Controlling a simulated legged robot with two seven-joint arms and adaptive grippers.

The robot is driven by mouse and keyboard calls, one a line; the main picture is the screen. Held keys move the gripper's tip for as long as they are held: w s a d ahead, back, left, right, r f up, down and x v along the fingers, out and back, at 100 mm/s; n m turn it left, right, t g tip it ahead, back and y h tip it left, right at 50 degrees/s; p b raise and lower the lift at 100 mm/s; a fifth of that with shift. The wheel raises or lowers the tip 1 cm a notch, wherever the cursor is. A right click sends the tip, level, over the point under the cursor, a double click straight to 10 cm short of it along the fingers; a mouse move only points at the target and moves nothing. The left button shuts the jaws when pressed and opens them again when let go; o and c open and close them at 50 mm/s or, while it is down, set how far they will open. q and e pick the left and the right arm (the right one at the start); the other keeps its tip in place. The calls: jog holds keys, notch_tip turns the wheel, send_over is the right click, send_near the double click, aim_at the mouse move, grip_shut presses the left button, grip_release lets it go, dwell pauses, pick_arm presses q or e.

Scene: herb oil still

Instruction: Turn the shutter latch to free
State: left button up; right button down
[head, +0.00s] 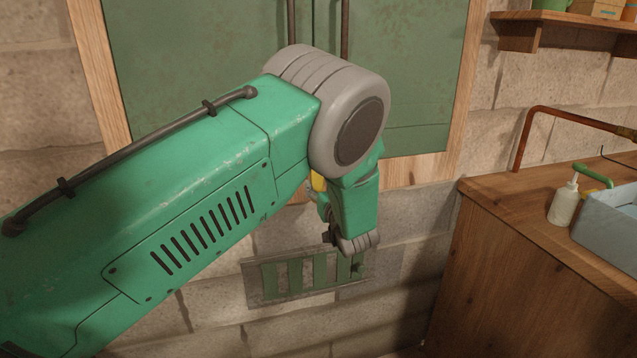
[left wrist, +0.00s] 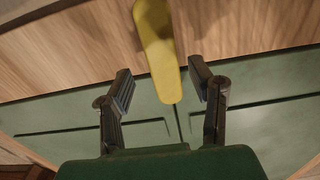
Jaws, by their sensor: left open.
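The yellow shutter latch (left wrist: 160,48) shows in the left wrist view as a flat bar. It lies nearly in line with the seam between the green shutters (left wrist: 90,120), and its rounded end overlaps them from the wooden frame (left wrist: 230,25). My left gripper (left wrist: 161,78) is open, with one dark finger on each side of the latch's end. Gaps show between latch and fingers, and depth is unclear. In the head view, only a small yellow piece of the latch (head: 318,182) shows; my left arm hides the rest. My right gripper is not in view.
Below the shutters, a slatted vent (head: 300,276) sits in the block wall. At right, a wooden bench (head: 520,235) holds a white bottle (head: 564,204) and a blue bin (head: 610,225), near a copper pipe (head: 535,120). A shelf (head: 560,18) hangs above.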

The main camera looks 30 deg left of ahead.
aim_at(318, 183)
pick_arm(q)
jog(key=shift+x, duration=0.9)
jog(key=shift+w+a, duration=0.2)
jog(key=shift+w, duration=0.1)
jog(key=shift+a+f, duration=0.15)
jog(key=shift+a, duration=0.7)
jog(key=shift+c, duration=0.4)
jog(key=c, duration=0.6)
jog(key=shift+w+d, duration=0.1)
jog(key=shift+d, duration=0.15)
grip_shut()
jog(key=shift+d, duration=0.15)
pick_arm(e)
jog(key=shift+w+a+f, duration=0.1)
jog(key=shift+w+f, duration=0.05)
